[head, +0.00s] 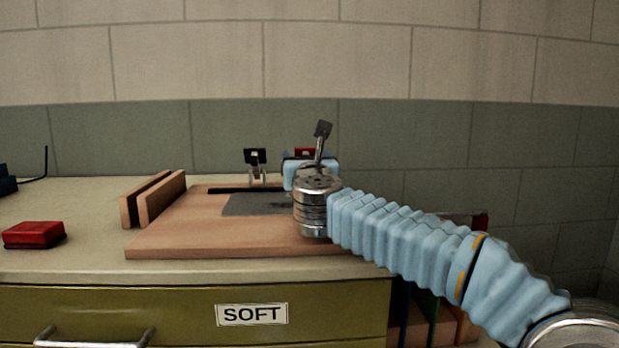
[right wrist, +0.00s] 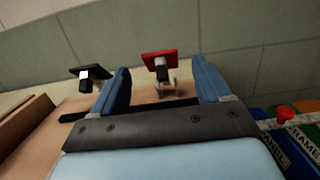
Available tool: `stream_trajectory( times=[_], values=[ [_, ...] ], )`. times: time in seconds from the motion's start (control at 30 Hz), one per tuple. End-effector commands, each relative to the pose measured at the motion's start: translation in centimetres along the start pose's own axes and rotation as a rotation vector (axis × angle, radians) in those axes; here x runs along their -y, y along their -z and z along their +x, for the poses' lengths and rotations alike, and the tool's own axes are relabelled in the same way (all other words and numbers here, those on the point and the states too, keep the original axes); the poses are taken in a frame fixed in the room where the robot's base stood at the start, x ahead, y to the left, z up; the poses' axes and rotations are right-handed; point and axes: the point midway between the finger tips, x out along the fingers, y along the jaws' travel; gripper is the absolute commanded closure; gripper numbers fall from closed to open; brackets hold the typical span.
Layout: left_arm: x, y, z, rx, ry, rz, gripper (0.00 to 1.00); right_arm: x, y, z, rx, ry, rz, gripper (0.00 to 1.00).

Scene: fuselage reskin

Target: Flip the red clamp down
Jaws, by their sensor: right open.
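The red clamp (right wrist: 160,62) stands at the back of the wooden board, its red plate raised on a metal bracket. In the head view only part of the red plate (head: 305,151) shows behind my right gripper. My right gripper (head: 311,158) is open and points toward the clamp. In the right wrist view its two blue fingers (right wrist: 161,70) stand apart, one on each side of the clamp in the picture, with nothing held. I cannot tell how far the fingertips are from the clamp. My left gripper is out of view.
A black clamp (head: 255,158) stands left of the red one. A grey sheet (head: 246,204) lies on the wooden board (head: 170,240). Wooden strips (head: 160,198) and a red block (head: 34,235) are at left. A wall is behind the bench.

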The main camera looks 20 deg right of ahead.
Motion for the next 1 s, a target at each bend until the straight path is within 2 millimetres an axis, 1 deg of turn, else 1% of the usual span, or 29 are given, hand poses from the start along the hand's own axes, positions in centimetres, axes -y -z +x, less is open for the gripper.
stream_trajectory(
  times=[0.03, 0.1, 0.2, 0.33, 0.5, 1.0],
  values=[
    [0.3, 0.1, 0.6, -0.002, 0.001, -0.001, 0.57, 0.0, 0.2, -1.4, 0.002, -0.002, 0.000, 0.23],
    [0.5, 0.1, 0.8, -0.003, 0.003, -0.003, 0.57, 0.0, 0.2, -3.0, 0.003, -0.002, 0.000, 0.23],
    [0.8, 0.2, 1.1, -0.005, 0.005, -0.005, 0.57, 0.0, 0.1, -5.0, 0.002, -0.002, 0.000, 0.23],
    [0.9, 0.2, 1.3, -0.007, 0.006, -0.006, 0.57, 0.0, 0.1, -6.7, 0.001, -0.001, -0.001, 0.23],
    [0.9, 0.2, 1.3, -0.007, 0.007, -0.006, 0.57, 0.0, 0.0, -7.5, 0.000, 0.000, -0.001, 0.23],
    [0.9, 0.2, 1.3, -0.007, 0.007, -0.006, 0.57, 0.0, 0.0, -7.4, 0.000, 0.000, -0.001, 0.23]
  ],
)
